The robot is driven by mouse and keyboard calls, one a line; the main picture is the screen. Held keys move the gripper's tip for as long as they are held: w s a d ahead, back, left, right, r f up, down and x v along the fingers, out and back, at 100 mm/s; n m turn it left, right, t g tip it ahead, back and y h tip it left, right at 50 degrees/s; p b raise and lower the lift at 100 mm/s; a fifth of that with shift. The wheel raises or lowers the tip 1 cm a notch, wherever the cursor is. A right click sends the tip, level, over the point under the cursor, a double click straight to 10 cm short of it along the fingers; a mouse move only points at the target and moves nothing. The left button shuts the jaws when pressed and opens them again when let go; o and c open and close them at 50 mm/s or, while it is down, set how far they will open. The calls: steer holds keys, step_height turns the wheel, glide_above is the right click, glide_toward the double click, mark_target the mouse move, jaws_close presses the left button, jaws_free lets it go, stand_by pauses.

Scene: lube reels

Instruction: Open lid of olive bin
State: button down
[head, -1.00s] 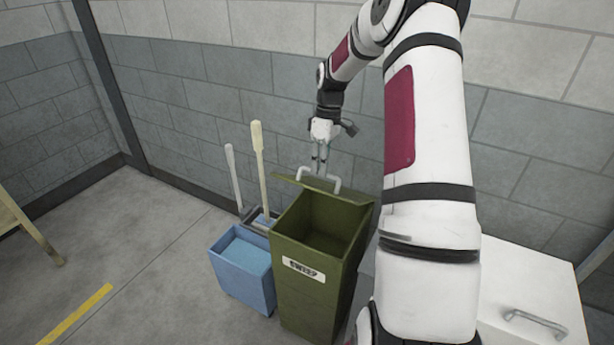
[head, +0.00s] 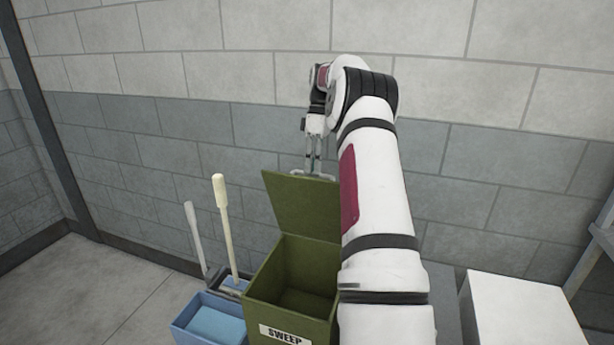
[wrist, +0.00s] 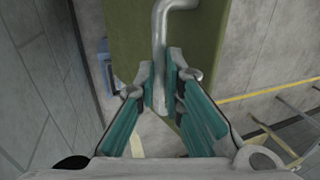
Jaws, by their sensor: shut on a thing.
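The olive bin (head: 263,297) stands near the wall with a "SWEEP" label on its front and its inside visible. Its lid (head: 303,205) is raised steeply, tilted up at the back of the bin. My gripper (head: 313,172) is at the lid's top edge, shut on the pale lid handle (head: 326,176). In the wrist view the fingers (wrist: 162,100) close around the bent grey handle bar (wrist: 159,45), with the olive lid (wrist: 200,40) behind it. Part of the bin and lid is hidden by my arm in the head view.
A blue bucket (head: 207,322) with two upright handles (head: 222,220) beside it stands left of the bin. A white box (head: 522,310) is at the right. The block wall (head: 160,140) is close behind; the floor at left is clear.

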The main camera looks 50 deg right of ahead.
steer(key=shift+w+d+f+b, duration=0.15)
steer(key=shift+d+f+b, duration=0.3)
steer(key=shift+d, duration=0.3)
steer(key=shift+w+d+f+b, duration=0.15)
steer(key=shift+d+f+b, duration=0.1)
steer(key=shift+d+f, duration=0.35)
steer(key=shift+d+r, duration=0.15)
steer(key=c, duration=2)
jaws_free()
steer(key=shift+c, duration=0.2)
steer(key=o, duration=0.4)
steer(key=shift+w+d+f, duration=0.2)
steer(key=shift+a+r, duration=0.2)
steer(key=shift+r, duration=0.15)
steer(key=shift+a, duration=0.1)
